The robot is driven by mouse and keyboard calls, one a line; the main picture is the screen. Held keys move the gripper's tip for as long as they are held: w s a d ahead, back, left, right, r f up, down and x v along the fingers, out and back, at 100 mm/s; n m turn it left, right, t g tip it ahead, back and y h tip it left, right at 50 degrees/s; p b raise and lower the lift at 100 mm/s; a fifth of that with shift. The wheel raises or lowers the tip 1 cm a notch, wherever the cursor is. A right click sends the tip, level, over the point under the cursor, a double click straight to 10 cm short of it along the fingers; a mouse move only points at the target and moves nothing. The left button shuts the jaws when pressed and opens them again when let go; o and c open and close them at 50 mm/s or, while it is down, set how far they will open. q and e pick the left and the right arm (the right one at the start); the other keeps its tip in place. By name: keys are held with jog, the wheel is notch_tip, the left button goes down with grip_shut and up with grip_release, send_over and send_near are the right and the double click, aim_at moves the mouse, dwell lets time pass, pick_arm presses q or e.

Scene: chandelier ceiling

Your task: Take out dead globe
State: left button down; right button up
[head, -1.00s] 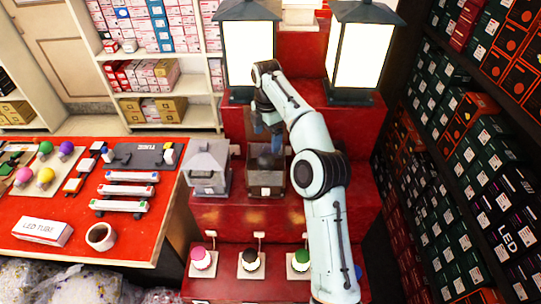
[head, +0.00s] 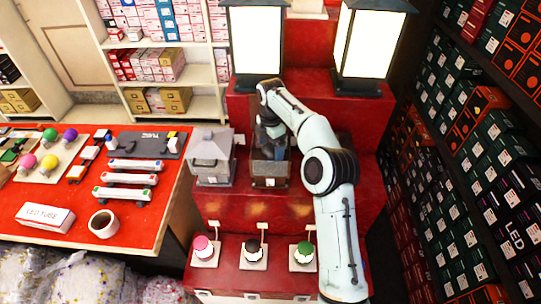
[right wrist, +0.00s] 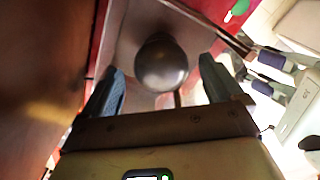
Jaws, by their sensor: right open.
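The dead globe (right wrist: 162,62) is a dark grey, rounded bulb in the right wrist view, inside an open-topped box. That box (head: 270,182) is a small dark lantern body on the red tiered stand, with a small white tag on its front. My right gripper (head: 270,148) points down into its top, and the globe is hidden behind it in the head view. In the right wrist view the gripper's two blue-grey fingers (right wrist: 160,88) are apart on either side of the globe, with gaps visible. My left gripper is not in view.
A grey roofed lantern (head: 211,158) stands close to the left of the box. Two large lit lanterns (head: 257,42) stand behind. Pink, black and green globes (head: 304,250) sit on the lower step. A red table (head: 60,195) is left, and packed shelves are right.

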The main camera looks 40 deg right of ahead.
aim_at(271, 148)
notch_tip(271, 148, down, 3)
jog(key=shift+s+f+b, duration=0.15)
jog(key=shift+b, duration=0.2)
jog(key=shift+a, duration=0.1)
jog(key=c, duration=1)
jog(key=shift+c, duration=0.3)
